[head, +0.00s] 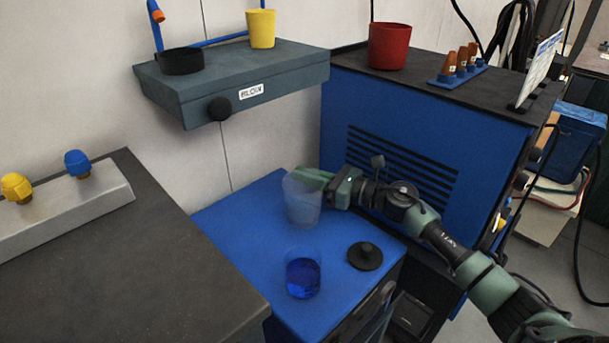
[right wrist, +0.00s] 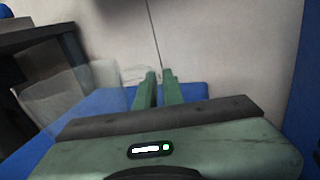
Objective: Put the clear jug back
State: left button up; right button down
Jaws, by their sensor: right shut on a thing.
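The clear jug (head: 301,203), see-through and empty-looking, is over the back part of the blue bench top. My right gripper (head: 318,178) reaches in from the right and is shut on it near its rim. In the right wrist view the jug (right wrist: 62,95) shows faintly at the left, beside the nearly closed fingers (right wrist: 160,76). I cannot tell whether its base touches the bench top. My left gripper is not in view.
A clear cup with blue liquid (head: 303,277) and a black knobbed lid (head: 365,256) are on the blue bench top (head: 240,224). A grey shelf (head: 290,72) holds a yellow cup (head: 261,28) and black dish (head: 181,61). A blue cabinet (head: 350,110) stands behind my arm.

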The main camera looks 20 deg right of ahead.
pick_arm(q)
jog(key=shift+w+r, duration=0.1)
pick_arm(e)
jog(key=c, duration=1.5)
grip_release()
jog(key=shift+c, duration=0.2)
jog(key=shift+r, duration=0.1)
jog(key=shift+s+d, duration=0.4)
jog(key=shift+s, duration=0.05)
jog(key=v, duration=0.9)
jog(key=shift+s+d, duration=0.1)
jog(key=shift+s, duration=0.15)
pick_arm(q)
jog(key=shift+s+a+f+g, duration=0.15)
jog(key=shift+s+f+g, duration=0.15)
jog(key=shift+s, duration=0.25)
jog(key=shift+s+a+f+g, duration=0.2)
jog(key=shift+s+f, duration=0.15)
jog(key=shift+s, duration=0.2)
pick_arm(e)
jog(key=shift+s+d+r, duration=0.1)
jog(key=shift+s+d, duration=0.3)
jog(key=shift+s, duration=0.1)
